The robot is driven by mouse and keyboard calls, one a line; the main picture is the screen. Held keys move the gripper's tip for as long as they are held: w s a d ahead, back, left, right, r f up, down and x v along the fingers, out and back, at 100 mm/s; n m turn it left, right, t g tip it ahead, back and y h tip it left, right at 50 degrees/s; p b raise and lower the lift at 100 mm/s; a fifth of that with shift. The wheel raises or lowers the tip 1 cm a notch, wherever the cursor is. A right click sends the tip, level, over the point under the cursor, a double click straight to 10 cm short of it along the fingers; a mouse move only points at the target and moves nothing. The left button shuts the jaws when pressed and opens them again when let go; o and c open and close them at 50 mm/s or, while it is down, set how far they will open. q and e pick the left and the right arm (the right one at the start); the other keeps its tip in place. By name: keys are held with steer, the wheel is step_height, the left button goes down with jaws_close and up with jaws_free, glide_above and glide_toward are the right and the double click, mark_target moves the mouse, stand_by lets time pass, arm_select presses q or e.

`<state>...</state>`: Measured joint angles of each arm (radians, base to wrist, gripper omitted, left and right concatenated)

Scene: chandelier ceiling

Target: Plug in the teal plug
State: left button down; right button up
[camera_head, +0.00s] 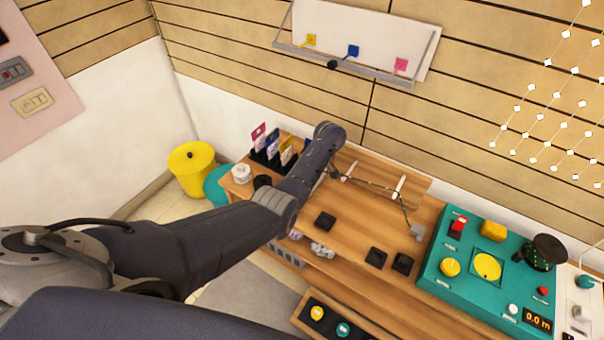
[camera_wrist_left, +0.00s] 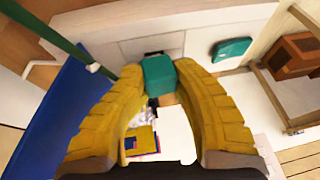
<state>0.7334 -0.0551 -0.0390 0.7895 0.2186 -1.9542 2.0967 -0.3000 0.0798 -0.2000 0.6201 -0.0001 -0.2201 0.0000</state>
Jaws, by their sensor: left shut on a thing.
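The teal plug (camera_wrist_left: 159,75) sits between the yellow fingertips of my left gripper (camera_wrist_left: 160,88) in the left wrist view. The gripper is shut on it. In the head view my left arm reaches over the wooden table, and its end hides the gripper and the plug. A thin dark cable (camera_head: 375,184) runs from near the arm's end to a grey block (camera_head: 417,232). I cannot make out a socket for certain. A second teal piece (camera_wrist_left: 231,49) lies on a white surface to the right of the plug. My right gripper is not in view.
A teal console (camera_head: 440,283) with knobs stands on the right of the table. Several black blocks (camera_head: 325,221) lie on the wooden top (camera_head: 345,245). A card rack (camera_head: 268,160) stands near my arm. A yellow bin (camera_head: 191,172) stands on the floor at left.

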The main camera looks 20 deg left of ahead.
arm_select(q)
steer(key=shift+s+a+f, duration=0.1)
steer(key=shift+s+a, duration=0.1)
steer(key=shift+a, duration=0.7)
steer(key=c, duration=1.4)
jaws_free()
steer(key=shift+o, duration=1)
steer(key=shift+a+f, duration=0.1)
steer(key=shift+a, duration=0.1)
steer(key=shift+o, duration=1.2)
steer(key=shift+d, duration=0.1)
steer(key=shift+w+d, duration=0.1)
steer(key=shift+d, duration=0.1)
steer(key=o, duration=0.5)
steer(key=shift+d, duration=0.15)
steer(key=shift+w+r, duration=0.1)
steer(key=shift+r, duration=0.1)
steer(key=shift+d+r, duration=0.1)
steer(key=shift+r, duration=3.55)
